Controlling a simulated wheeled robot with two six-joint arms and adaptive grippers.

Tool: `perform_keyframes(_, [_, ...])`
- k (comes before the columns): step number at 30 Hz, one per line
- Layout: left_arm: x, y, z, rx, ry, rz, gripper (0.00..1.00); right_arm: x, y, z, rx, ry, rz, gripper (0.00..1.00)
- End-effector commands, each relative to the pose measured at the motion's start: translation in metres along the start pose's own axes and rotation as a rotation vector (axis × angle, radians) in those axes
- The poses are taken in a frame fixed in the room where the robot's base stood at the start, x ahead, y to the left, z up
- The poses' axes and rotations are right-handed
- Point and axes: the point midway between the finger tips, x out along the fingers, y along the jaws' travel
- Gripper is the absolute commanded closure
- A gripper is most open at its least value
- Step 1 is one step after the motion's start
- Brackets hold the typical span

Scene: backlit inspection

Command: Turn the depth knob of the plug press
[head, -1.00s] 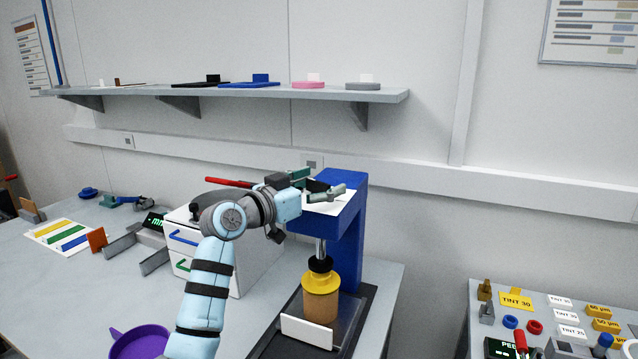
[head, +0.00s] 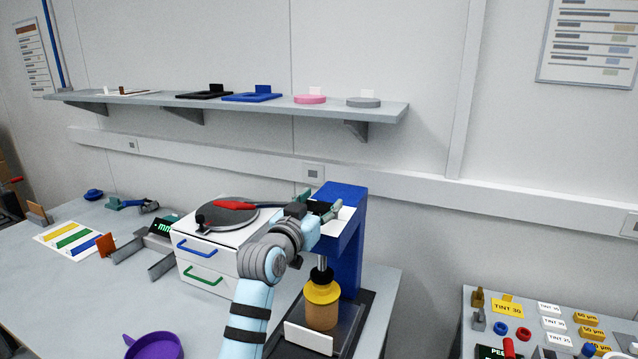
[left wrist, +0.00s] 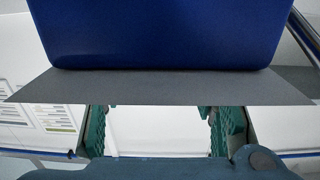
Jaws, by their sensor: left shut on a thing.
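The plug press (head: 349,250) is a blue upright frame on a dark base at the right end of the bench. Under its head are a steel rod and a yellow-collared tan cylinder (head: 322,303). My left gripper (head: 320,204) is at the top of the press head, over a white plate, and is shut on the depth knob, which the gripper largely hides. In the left wrist view its teal fingers (left wrist: 157,130) stand apart with a pale surface between them. A blue block and a grey plate fill the view beyond. My right gripper is not in view.
A white drawer cabinet (head: 207,262) with a dark round disc and a red-handled item stands left of the press. A purple pan (head: 155,346) lies at the front. A shelf (head: 300,108) runs above. A second table (head: 467,325) with labelled blocks is at right.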

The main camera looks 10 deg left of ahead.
Motion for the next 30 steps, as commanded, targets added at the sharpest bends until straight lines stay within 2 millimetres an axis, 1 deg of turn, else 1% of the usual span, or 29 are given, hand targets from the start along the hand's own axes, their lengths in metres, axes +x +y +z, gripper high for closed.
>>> perform_keyframes(1, [0.000, 0.001, -0.005, -0.002, 0.000, -0.015, 0.75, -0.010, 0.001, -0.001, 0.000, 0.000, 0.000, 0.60])
perform_keyframes(2, [-0.001, 0.001, -0.005, -0.001, 0.002, -0.025, 0.75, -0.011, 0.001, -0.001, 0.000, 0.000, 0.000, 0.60])
perform_keyframes(11, [-0.001, 0.000, -0.001, 0.002, 0.008, -0.035, 0.75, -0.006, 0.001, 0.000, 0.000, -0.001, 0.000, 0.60])
perform_keyframes(12, [-0.001, 0.000, -0.001, 0.002, 0.008, -0.035, 0.41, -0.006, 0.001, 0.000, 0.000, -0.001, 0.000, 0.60])
perform_keyframes(15, [-0.001, 0.000, -0.001, 0.002, 0.007, -0.034, 0.27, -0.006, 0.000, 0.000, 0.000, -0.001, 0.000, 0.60])
perform_keyframes(25, [-0.003, 0.000, -0.001, 0.002, 0.006, -0.034, 0.27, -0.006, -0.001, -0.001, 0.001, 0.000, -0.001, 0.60])
perform_keyframes(28, [-0.014, 0.000, -0.001, 0.003, 0.007, -0.034, 0.27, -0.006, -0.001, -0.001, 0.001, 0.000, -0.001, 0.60])
perform_keyframes(30, [-0.029, 0.001, 0.000, 0.003, 0.007, -0.035, 0.27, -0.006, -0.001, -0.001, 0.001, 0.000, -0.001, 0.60])
